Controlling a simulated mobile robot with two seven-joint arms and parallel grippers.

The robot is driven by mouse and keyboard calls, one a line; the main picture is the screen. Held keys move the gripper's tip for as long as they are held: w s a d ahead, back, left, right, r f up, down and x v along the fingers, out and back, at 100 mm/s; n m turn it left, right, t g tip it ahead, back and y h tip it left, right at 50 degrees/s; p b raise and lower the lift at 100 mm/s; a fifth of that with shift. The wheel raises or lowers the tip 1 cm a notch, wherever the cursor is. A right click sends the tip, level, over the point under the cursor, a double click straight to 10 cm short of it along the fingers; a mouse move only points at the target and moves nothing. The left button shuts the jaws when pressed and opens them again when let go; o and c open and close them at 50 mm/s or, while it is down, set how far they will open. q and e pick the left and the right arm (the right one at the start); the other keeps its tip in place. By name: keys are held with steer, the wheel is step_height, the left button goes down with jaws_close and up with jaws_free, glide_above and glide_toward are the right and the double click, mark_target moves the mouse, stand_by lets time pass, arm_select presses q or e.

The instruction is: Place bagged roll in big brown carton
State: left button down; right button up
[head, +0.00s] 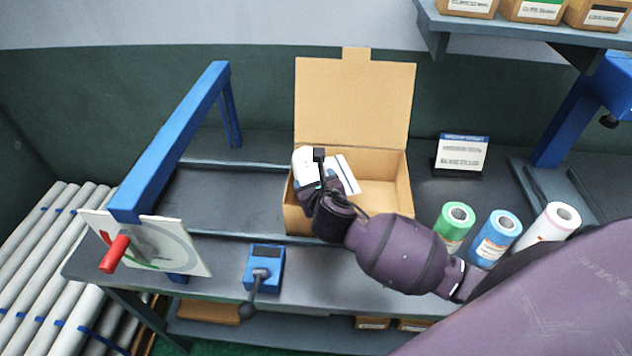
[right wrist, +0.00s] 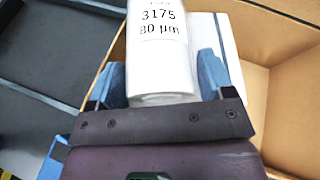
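The big brown carton (head: 402,190) stands on the grey bench in the head view with its lid up. The bagged roll (head: 304,163) is a white cylinder at the carton's left side, over its opening. In the right wrist view the roll (right wrist: 162,65) has a label reading "3175 80 µm". My right gripper (head: 320,176) has its blue fingers on either side of the roll, shut on it. Whether the roll touches the carton floor is hidden by the gripper. My left gripper is not in view.
A flat white item (right wrist: 230,50) lies in the carton beside the roll. The carton's right part is empty. Green (head: 455,225), blue (head: 496,238) and white (head: 552,226) rolls stand to the right. A blue frame (head: 175,145) stands left. A blue device (head: 264,265) sits in front.

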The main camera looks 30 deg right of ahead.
steer(key=o, duration=0.3)
steer(key=shift+s+f, duration=0.25)
steer(key=shift+f, duration=0.35)
steer(key=shift+o, duration=0.2)
steer(key=shift+r, duration=0.25)
steer(key=r+v, duration=0.1)
steer(key=v, duration=1.1)
steer(key=shift+w+r, duration=0.25)
steer(key=shift+d, duration=0.1)
